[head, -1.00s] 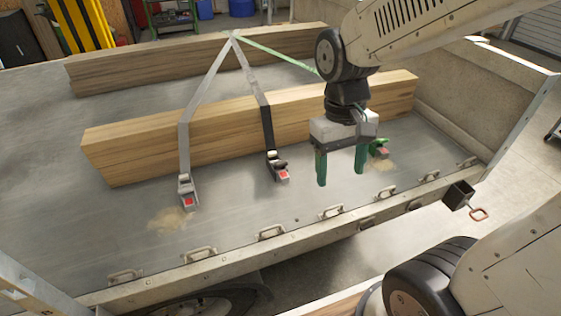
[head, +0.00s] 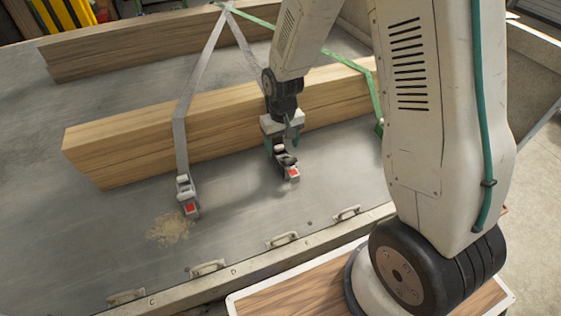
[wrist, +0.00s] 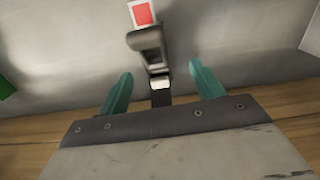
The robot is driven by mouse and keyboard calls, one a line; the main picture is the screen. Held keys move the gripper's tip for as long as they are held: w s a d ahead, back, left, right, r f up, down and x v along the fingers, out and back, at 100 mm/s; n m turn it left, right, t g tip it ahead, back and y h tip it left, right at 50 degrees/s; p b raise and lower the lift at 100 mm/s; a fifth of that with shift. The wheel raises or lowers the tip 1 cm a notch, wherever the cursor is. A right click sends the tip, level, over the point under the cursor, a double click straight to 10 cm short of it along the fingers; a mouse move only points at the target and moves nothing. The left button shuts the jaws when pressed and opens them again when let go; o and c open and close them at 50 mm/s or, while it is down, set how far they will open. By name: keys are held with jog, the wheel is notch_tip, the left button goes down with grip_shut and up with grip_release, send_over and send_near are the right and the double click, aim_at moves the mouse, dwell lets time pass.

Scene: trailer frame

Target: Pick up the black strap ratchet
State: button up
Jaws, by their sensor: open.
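The black strap ratchet (head: 287,162) lies on the metal trailer bed in front of the near wooden beam, with a red label on its end. In the wrist view the ratchet (wrist: 150,45) runs up the middle, its red label at the top. My gripper (head: 282,148) is open, just above and behind the ratchet. In the wrist view its green fingers (wrist: 160,85) stand on either side of the ratchet's strap end, with gaps on both sides. The black strap is mostly hidden behind my arm in the head view.
A grey strap ratchet (head: 186,193) lies to the left, by a patch of sawdust (head: 170,228). A green strap (head: 367,85) crosses the near beam (head: 140,140) at right. Metal handles (head: 282,239) line the bed's edge. The bed between the ratchets is clear.

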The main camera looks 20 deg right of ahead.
jog(key=f, duration=0.4)
jog(key=d+f, duration=0.1)
jog(key=f, duration=0.2)
jog(key=c, duration=1.3)
